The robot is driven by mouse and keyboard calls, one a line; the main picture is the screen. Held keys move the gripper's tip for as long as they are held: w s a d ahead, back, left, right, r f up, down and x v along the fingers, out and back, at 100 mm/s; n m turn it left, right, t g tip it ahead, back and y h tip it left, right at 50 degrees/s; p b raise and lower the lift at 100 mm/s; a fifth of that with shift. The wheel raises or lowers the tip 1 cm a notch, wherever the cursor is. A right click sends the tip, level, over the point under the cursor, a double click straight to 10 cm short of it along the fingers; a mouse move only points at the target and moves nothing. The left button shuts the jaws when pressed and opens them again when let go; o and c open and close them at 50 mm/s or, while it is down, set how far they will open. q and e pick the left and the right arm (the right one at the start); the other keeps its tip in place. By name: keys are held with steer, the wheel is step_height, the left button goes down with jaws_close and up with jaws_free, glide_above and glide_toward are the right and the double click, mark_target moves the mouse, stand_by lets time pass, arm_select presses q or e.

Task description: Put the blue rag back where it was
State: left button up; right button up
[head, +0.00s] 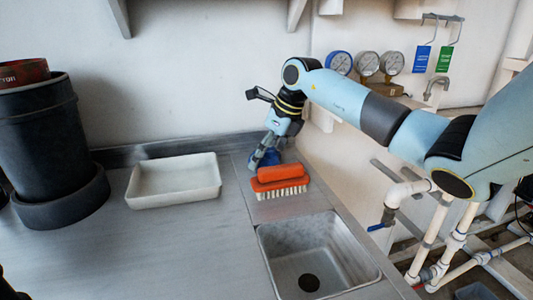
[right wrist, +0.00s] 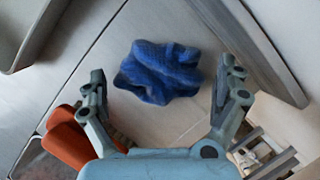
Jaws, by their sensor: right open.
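The blue rag (right wrist: 160,72) lies crumpled on the counter, between and beyond the fingers of my right gripper in the right wrist view. In the head view only a little blue of the rag shows behind my right gripper (head: 262,160). My right gripper (right wrist: 165,95) is open, with its fingers apart on either side of the rag, and nothing is held. I cannot tell its exact height over the rag. My left gripper does not show.
An orange brush (head: 280,182) with pale bristles lies just in front of the right gripper, beside the sink (head: 315,255). A white tray (head: 174,181) stands to the left, then a dark bin (head: 40,140). Gauges (head: 367,64) and white pipes are at the right.

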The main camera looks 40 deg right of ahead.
steer(key=p+v, duration=0.1)
steer(key=v, duration=1)
steer(key=shift+s+r, duration=0.25)
steer(key=shift+r, duration=0.05)
steer(key=shift+d, duration=0.1)
